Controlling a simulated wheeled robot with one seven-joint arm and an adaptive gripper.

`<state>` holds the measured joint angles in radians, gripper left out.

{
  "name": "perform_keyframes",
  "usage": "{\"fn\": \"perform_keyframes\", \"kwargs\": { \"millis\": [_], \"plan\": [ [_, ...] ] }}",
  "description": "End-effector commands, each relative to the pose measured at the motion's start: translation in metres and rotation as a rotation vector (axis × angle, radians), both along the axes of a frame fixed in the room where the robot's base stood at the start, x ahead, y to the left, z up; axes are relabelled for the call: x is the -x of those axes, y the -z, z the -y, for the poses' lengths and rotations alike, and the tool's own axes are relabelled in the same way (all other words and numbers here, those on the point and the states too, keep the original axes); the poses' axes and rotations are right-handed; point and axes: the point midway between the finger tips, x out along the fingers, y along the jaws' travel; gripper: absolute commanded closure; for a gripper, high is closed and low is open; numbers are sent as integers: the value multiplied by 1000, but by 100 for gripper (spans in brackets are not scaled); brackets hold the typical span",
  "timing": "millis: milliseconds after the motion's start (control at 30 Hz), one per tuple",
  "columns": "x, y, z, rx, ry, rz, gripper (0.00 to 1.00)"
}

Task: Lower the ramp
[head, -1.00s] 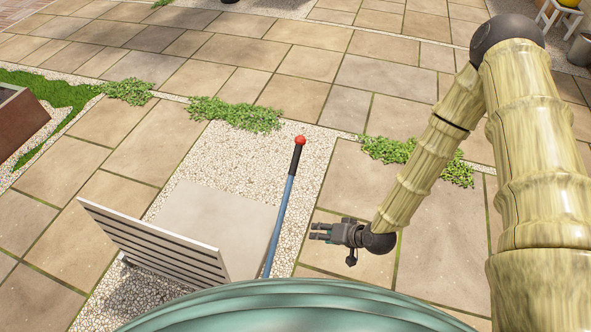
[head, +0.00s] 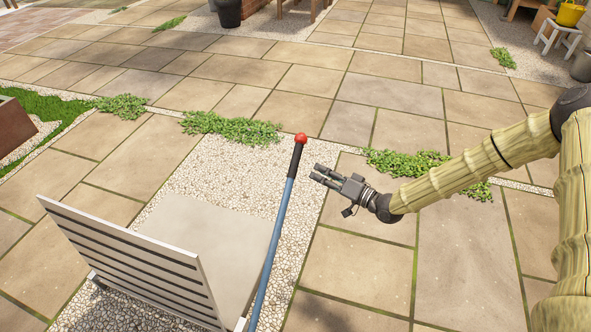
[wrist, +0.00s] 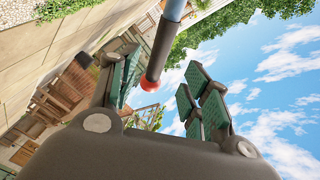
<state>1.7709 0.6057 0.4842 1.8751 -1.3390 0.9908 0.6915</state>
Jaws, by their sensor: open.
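The ramp (head: 128,265) is a pale slatted panel standing tilted up at the left edge of a flat grey platform (head: 205,238). A blue lever (head: 272,245) with a black grip and a red ball end (head: 301,138) rises at the platform's right side, leaning slightly. My gripper (head: 316,176) is open and empty, just right of the lever's black grip, with its fingers pointing left toward it. In the wrist view the black grip (wrist: 163,50) and red ball show between the spread fingers, apart from them as far as I can tell.
Pebbles and stone paving surround the platform. Low green plants (head: 232,128) grow behind it. A brown planter (head: 14,127) is at the left edge. A black pot (head: 229,12), a white stool (head: 558,33) and a yellow pot (head: 571,14) stand far back.

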Motion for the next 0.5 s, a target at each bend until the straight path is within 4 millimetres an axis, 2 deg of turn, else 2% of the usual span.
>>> {"fn": "perform_keyframes", "kwargs": {
  "millis": [233,500],
  "plan": [
    [-11,-1,-7,-11,-6,19,52],
    [-35,1,-40,-10,-5,17,52]
  ]
}}
